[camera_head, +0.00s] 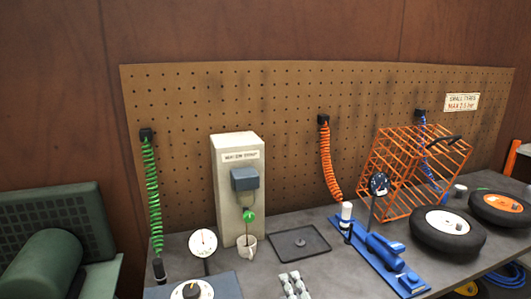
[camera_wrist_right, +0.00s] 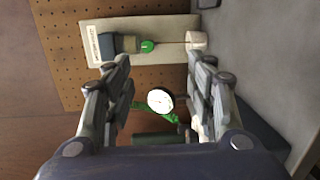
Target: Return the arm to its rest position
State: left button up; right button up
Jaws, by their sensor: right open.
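My right gripper (camera_wrist_right: 160,64) is open and empty in the right wrist view, with its two fingers spread apart. Beyond the fingers are a beige upright box (camera_wrist_right: 155,40) with a green knob, and a round white dial (camera_wrist_right: 160,100). I see nothing touching the fingers. In the head view two grey jointed shapes (camera_head: 293,285) show at the bottom edge; they look like gripper fingertips, but most is cut off and I cannot tell for sure. No arm clearly shows there, and my left gripper is not seen.
The bench carries the beige box (camera_head: 237,190), a white dial (camera_head: 203,243), a black tray (camera_head: 300,243), a blue pump (camera_head: 385,250), an orange cage (camera_head: 410,170) and two wheels (camera_head: 447,228). Coiled hoses hang on the pegboard (camera_head: 270,100). A green machine (camera_head: 50,250) stands left.

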jog(key=s+d+f+m+g+h, duration=0.2)
jog(key=s+d+f+m+g, duration=0.2)
jog(key=s+d+f+m, duration=0.4)
jog(key=s+d+f+m+g+h, duration=0.2)
jog(key=s+d+f+m+g, duration=0.25)
jog(key=s+f+m, duration=0.35)
jog(key=s+d+m+g, duration=0.25)
jog(key=s+g, duration=0.25)
jog(key=s, duration=1)
notch_tip(320, 180, down, 27)
jog(key=s+g, duration=0.1)
jog(key=s, duration=0.1)
jog(key=s+d+f+g, duration=0.1)
jog(key=s+d+f, duration=0.1)
jog(key=s+f, duration=1.3)
jog(key=shift+s+f, duration=0.3)
jog(key=shift+s, duration=0.3)
